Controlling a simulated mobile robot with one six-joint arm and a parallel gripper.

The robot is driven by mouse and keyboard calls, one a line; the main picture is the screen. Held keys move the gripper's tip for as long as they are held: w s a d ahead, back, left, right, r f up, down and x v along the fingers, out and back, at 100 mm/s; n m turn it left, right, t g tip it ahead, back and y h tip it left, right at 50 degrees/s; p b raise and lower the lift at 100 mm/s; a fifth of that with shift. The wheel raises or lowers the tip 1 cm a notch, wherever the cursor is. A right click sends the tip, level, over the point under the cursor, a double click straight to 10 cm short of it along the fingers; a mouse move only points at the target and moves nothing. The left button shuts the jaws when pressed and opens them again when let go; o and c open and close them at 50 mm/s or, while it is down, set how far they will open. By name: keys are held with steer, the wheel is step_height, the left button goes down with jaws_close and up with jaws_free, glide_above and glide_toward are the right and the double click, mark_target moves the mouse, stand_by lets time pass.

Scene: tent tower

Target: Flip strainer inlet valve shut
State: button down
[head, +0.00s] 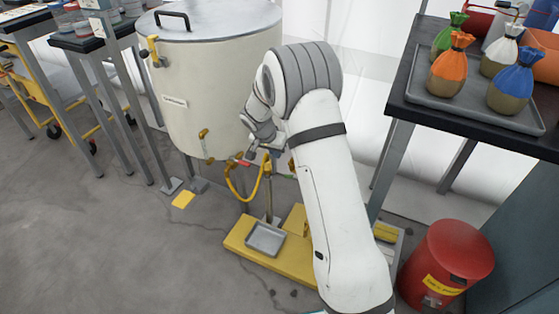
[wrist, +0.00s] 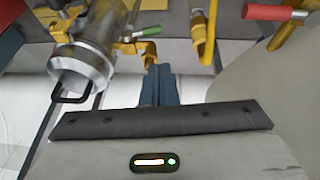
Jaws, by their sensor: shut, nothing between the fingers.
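My gripper (wrist: 158,70) is shut and empty; its two dark fingers lie together in the wrist view. It also shows in the head view (head: 254,152), in front of the lower part of the tank. A brass valve with a green lever (wrist: 147,31) is just beyond the fingertips, apart from them as far as I can tell. It joins a metal cylinder (wrist: 85,62) with a black handle, which looks like the strainer. A red lever (wrist: 270,12) is at the upper right; a red lever also shows in the head view (head: 239,162). No label tells which lever is the inlet valve's.
A large cream tank (head: 205,80) stands behind my arm. A yellow hose (head: 240,190) hangs below it, over a yellow base with a grey tray (head: 265,239). A dark table (head: 410,112) with tied sacks and a red bin (head: 445,262) are at right. Floor at left front is clear.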

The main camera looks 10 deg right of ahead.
steer(key=s+b+x, duration=0.1)
steer(key=b+x, duration=0.3)
steer(key=x, duration=0.8)
steer(key=shift+d+f, duration=0.2)
steer(key=shift+f, duration=0.15)
steer(key=shift+b, duration=0.3)
steer(key=shift+w+a+f+b, duration=0.15)
steer(key=shift+f+b, duration=0.2)
steer(key=shift+b, duration=0.45)
steer(key=w+a+p+v, duration=0.1)
steer(key=p+v, duration=0.4)
steer(key=v, duration=0.8)
steer(key=shift+w+a+r, duration=0.25)
steer(key=shift+a+r, duration=0.05)
steer(key=shift+r, duration=0.1)
